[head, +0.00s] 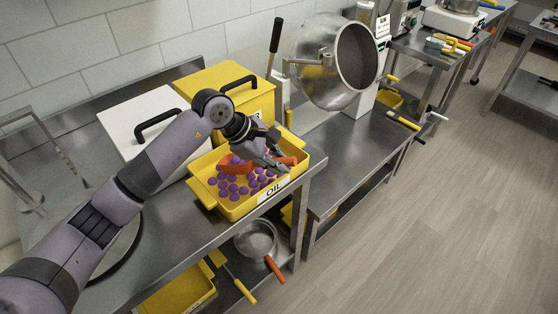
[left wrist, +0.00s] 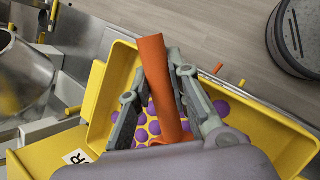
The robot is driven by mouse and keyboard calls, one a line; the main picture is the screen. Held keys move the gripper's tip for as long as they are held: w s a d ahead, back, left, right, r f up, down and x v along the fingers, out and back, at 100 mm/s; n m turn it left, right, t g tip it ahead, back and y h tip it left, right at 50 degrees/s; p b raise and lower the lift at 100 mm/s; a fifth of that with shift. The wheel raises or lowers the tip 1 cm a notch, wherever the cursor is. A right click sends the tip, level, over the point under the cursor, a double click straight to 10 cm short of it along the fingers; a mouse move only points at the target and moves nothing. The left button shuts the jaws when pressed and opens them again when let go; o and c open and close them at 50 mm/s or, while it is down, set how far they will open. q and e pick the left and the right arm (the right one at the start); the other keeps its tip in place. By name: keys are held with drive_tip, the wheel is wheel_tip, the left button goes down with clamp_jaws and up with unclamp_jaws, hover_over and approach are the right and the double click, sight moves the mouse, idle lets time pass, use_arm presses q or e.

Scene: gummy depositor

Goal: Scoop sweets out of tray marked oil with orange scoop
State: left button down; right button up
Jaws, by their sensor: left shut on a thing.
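The yellow tray marked OIL (head: 237,207) stands on the steel counter with many purple round sweets (head: 232,190) in it. The tray also shows in the left wrist view (left wrist: 98,100). My left gripper (head: 276,163) is over the tray and shut on the handle of the orange scoop (head: 237,167). In the left wrist view the orange handle (left wrist: 161,85) runs between the two fingers of the left gripper (left wrist: 160,85). The scoop's bowl is down among the sweets at the tray's left side, partly hidden by the gripper. Whether it holds sweets I cannot tell. My right gripper is not in view.
A yellow lidded box (head: 228,84) and a white lidded box (head: 142,118) stand behind the tray. A steel tilting pan (head: 356,56) is to the right. A strainer (head: 255,240) and yellow trays sit on the shelf below. The counter front is clear.

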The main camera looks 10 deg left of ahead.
use_arm(q)
drive_tip(key=shift+d+r+y+p, duration=0.15)
drive_tip(key=shift+r+p, duration=0.4)
drive_tip(key=shift+r, duration=0.2)
drive_tip(key=shift+d+r+y+p, duration=0.1)
drive_tip(key=shift+r+y+p, duration=0.05)
drive_tip(key=shift+r+p, duration=0.5)
drive_tip(key=shift+s+d+r+m+y+p, duration=0.1)
drive_tip(key=shift+d+r+y+p, duration=0.2)
drive_tip(key=shift+r+p, duration=0.65)
drive_tip(key=shift+w+d+r+m+y+p, duration=0.15)
drive_tip(key=shift+r+y+p, duration=0.35)
drive_tip(key=shift+r, duration=0.85)
drive_tip(key=shift+s+d+r+m+y+p, duration=0.15)
drive_tip(key=shift+d+r+y+p, duration=0.15)
drive_tip(key=shift+r+p, duration=0.65)
drive_tip(key=shift+r, duration=0.2)
